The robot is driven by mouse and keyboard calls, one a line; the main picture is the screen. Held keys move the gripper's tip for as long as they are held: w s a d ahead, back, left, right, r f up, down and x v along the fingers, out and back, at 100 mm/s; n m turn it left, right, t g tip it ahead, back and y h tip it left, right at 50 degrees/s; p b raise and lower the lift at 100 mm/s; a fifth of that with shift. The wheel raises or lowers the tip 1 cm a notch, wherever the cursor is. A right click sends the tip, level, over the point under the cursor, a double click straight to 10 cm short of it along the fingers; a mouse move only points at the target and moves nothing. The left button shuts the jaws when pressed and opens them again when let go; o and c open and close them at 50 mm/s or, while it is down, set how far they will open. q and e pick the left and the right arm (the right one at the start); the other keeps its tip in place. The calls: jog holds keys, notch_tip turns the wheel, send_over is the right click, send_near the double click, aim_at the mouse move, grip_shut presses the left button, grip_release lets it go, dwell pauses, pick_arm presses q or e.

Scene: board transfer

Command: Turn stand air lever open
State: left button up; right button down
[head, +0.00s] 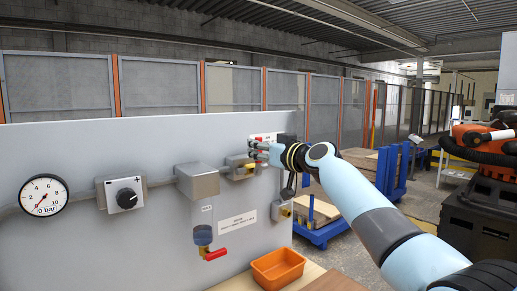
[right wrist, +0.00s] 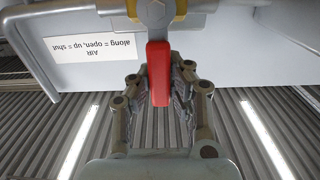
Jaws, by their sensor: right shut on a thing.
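The red air lever (right wrist: 159,72) sits on a brass valve (right wrist: 157,12) in the right wrist view. It points away from the valve, across the pipe line. My right gripper (right wrist: 160,85) is shut on the lever, with one finger at each side. In the head view my right gripper (head: 262,152) is at the panel's right end, and the lever is mostly hidden there. A white label (right wrist: 92,47), upside down in the wrist view, reads "AIR along = open, up shut". My left gripper is not in view.
The grey panel (head: 100,240) carries a pressure gauge (head: 43,195) with its needle near 0, a black knob (head: 126,198) and a filter bowl with a red-handled drain (head: 214,254). An orange bin (head: 278,268) stands below. Blue carts (head: 325,232) stand behind at right.

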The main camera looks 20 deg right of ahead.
jog(key=a+f+n+b, duration=0.1)
jog(key=a+n+b, duration=0.1)
jog(key=n+b, duration=0.2)
jog(key=s+a+f+n+b, duration=0.1)
jog(key=f+n+b, duration=0.1)
jog(key=n+b, duration=0.3)
jog(key=s+a+f+n+b, duration=0.1)
jog(key=n+b, duration=0.4)
jog(key=b, duration=0.6)
jog(key=shift+a+f, duration=0.55)
jog(key=shift+a, duration=0.3)
jog(key=shift+a+f+n+b, duration=0.1)
jog(key=shift+f+n+b, duration=0.35)
jog(key=shift+n+b, duration=0.5)
jog(key=shift+a+f+n+b, duration=0.1)
jog(key=shift+f+n+b, duration=0.3)
jog(key=shift+n+b, duration=0.55)
jog(key=c, duration=1.2)
grip_release()
jog(key=shift+s, duration=0.1)
jog(key=shift+r, duration=0.1)
jog(key=shift+d, duration=0.1)
